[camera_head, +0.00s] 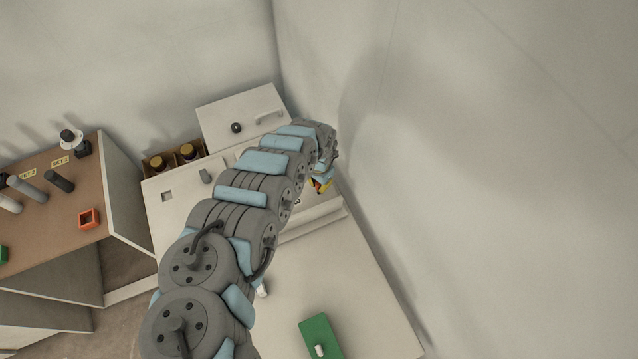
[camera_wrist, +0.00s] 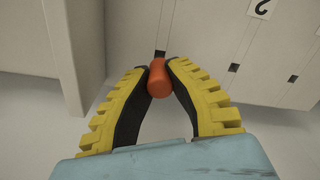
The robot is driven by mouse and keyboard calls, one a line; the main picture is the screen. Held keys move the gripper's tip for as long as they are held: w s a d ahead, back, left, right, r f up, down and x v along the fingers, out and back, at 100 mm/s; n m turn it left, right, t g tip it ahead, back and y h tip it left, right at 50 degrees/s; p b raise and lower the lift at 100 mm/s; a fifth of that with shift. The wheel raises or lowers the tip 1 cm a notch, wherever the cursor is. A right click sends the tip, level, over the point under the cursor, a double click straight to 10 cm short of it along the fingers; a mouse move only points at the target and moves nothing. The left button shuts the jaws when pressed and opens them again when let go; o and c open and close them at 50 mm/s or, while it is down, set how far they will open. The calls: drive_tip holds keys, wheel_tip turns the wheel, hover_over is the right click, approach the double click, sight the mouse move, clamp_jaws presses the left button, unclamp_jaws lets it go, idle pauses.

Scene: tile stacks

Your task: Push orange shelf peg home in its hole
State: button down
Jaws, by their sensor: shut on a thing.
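The orange shelf peg (camera_wrist: 159,80) is a short rounded cylinder in the wrist view, pinched between the tips of my gripper (camera_wrist: 158,72). The gripper has yellow ribbed fingers with black inner pads. A small dark square hole (camera_wrist: 160,54) shows in the pale panel just beyond the peg; the peg's far end seems close to it, but I cannot tell whether it is inside. In the head view my gripper (camera_head: 321,184) shows only as a bit of yellow and red behind my arm, against the pale cabinet. The peg's hole is hidden there.
A pale upright wall (camera_wrist: 72,55) stands to the left. A green block (camera_head: 320,337) lies on the front worktop.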

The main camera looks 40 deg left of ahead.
drive_tip(key=shift+f+b, duration=0.6)
drive_tip(key=shift+f, duration=0.9)
idle(2.2)
drive_tip(key=c, duration=1.1)
unclamp_jaws()
drive_tip(key=shift+o, duration=0.2)
drive_tip(key=shift+r, duration=0.15)
drive_tip(key=shift+r+p, duration=2.55)
drive_tip(key=shift+r, duration=0.4)
